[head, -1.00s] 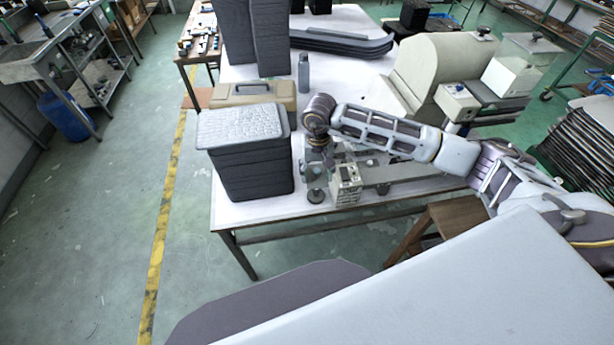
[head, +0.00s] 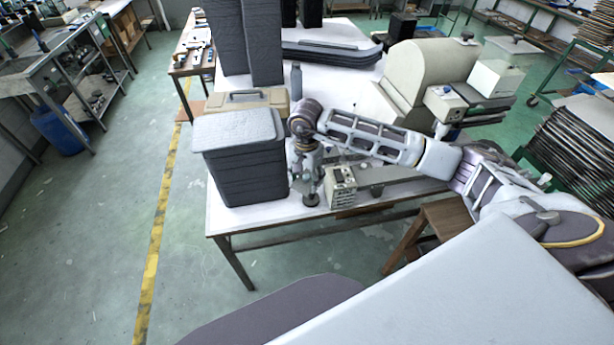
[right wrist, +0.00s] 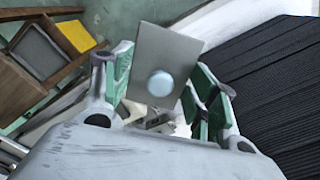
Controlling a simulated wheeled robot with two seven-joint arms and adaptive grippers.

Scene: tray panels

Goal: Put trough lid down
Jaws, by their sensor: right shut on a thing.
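The trough lid (right wrist: 150,52) is a flat grey square plate with a pale round knob (right wrist: 160,83) on its face. In the right wrist view it sits between the two green-padded fingers of my right gripper (right wrist: 160,88), which is shut on it. In the head view my right gripper (head: 306,172) points down over the front of the white table, just right of a dark tray stack, and the lid cannot be made out there. I cannot clearly make out the trough. My left gripper is not in view.
The dark tray stack (head: 240,165) stands close left of my gripper. A small beige instrument box (head: 341,187) is close on the right. A tan case (head: 262,98), a bottle (head: 296,80) and a large cream machine (head: 428,75) stand farther back. The table's front edge is near.

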